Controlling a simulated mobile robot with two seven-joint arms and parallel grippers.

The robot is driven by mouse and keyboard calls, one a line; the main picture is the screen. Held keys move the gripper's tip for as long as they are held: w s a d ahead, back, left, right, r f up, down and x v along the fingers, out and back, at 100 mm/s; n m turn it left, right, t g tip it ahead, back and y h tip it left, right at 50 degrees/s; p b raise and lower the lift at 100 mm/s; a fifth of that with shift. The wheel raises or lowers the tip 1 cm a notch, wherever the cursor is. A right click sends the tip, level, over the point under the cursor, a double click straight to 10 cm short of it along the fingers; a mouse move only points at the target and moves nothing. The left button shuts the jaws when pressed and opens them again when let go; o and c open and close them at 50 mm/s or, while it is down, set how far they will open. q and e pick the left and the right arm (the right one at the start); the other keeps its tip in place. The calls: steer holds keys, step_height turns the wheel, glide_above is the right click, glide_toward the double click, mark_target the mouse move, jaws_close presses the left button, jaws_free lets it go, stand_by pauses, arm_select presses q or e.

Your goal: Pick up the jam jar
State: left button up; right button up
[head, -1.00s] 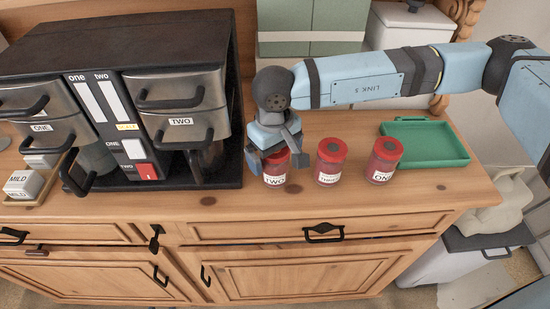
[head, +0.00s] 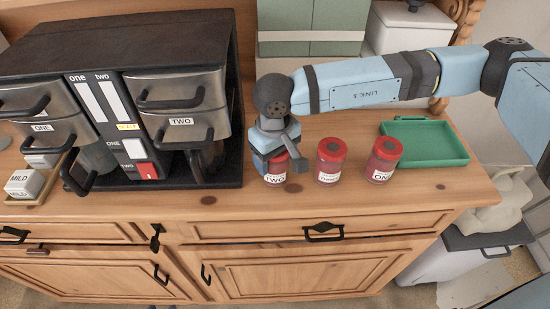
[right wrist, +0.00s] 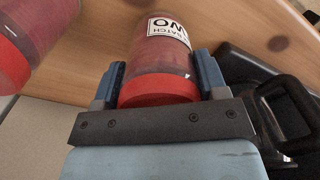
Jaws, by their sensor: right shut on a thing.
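Three red-lidded jam jars stand in a row at the front of the dresser top. The left jar, labelled TWO (head: 275,180), is in my right gripper (head: 279,162). The middle jar (head: 330,161) has a label too small to read, and the right jar (head: 382,160) reads ONE. In the right wrist view the gripper (right wrist: 161,80) is shut on the TWO jar (right wrist: 160,61), with one finger on each side near its red lid. I cannot tell whether this jar is clear of the wood. My left gripper is not in view.
A black coffee machine (head: 118,40) with protruding handles stands close on the left. A green tray (head: 428,159) lies at the right. White blocks marked MILD (head: 22,184) sit at the far left. The dresser's front edge is just before the jars.

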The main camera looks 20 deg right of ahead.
step_height(320, 180, up, 20)
steer(key=b, duration=0.3)
steer(key=shift+b, duration=0.3)
